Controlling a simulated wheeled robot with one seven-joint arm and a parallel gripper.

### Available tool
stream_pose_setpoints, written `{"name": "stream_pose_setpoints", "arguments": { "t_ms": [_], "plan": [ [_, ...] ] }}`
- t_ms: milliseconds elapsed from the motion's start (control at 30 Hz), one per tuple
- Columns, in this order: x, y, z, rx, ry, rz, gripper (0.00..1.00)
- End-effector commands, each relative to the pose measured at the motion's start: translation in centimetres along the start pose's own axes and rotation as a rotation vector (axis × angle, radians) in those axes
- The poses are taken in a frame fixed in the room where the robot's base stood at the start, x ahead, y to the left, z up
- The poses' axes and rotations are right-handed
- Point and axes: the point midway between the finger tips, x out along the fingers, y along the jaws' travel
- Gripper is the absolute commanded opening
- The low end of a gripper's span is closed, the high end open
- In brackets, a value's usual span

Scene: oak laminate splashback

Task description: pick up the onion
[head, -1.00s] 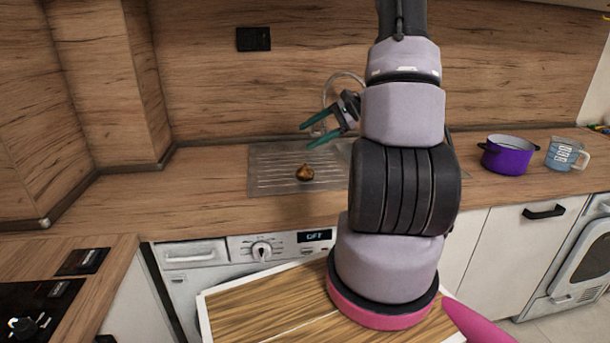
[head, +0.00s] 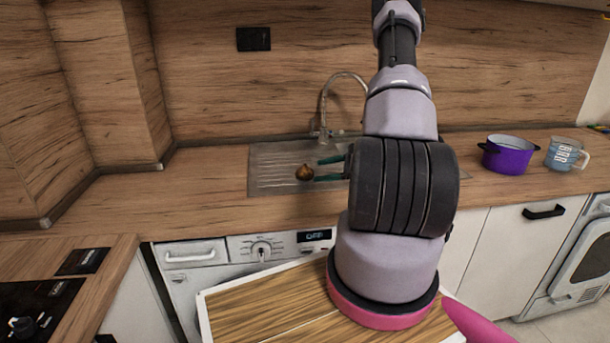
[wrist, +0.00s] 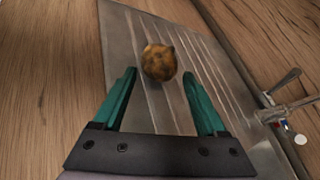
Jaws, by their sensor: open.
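The onion (head: 304,172) is small, round and golden brown. It rests on the ribbed metal drainboard (head: 268,179) of the sink. My gripper (head: 322,169) has two green fingers and lies low over the drainboard, just right of the onion. My arm hides the rest of the gripper in the head view. In the wrist view the onion (wrist: 159,62) sits just beyond the fingertips, roughly midway between them. The gripper (wrist: 158,77) is open with nothing between its fingers.
A tap (head: 324,110) rises behind the sink, close to the gripper. A purple pot (head: 508,157) and a measuring jug (head: 563,156) stand on the counter at the right. The counter left of the drainboard is clear. A hob (head: 40,318) is at lower left.

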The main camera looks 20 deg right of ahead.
Motion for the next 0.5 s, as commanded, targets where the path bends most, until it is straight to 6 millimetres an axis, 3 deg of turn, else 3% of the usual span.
{"name": "stream_pose_setpoints", "arguments": {
  "t_ms": [300,500],
  "plan": [
    [4.4,0.1,0.1,-0.001,-0.002,0.003,0.74],
    [4.8,0.0,0.1,-0.001,-0.001,0.001,0.74]
  ]
}}
